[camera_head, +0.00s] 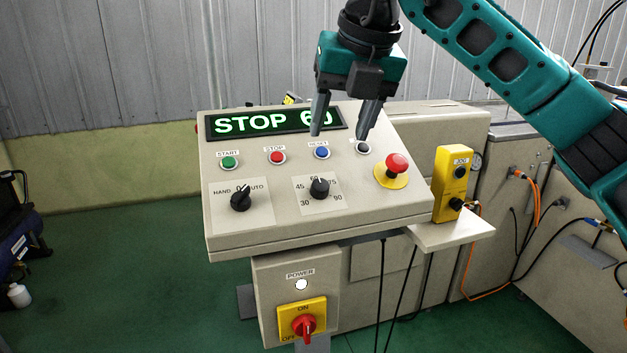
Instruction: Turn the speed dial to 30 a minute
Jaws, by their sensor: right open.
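The speed dial (319,188) is a black knob on the sloped control panel, ringed by the marks 30, 45, 60, 75 and 90. Its pointer seems to be up, near 60. My right gripper (340,135) is open and empty, fingers pointing down, above the upper right of the panel. It is apart from the dial, up and to the right of it. My left gripper is not in view.
Near the dial are the HAND/AUTO selector (240,198), green start (229,162), red stop (277,157) and blue reset (321,152) buttons. A red emergency stop (397,164) and yellow jog box (453,184) stand to the right. The power switch (303,325) is below.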

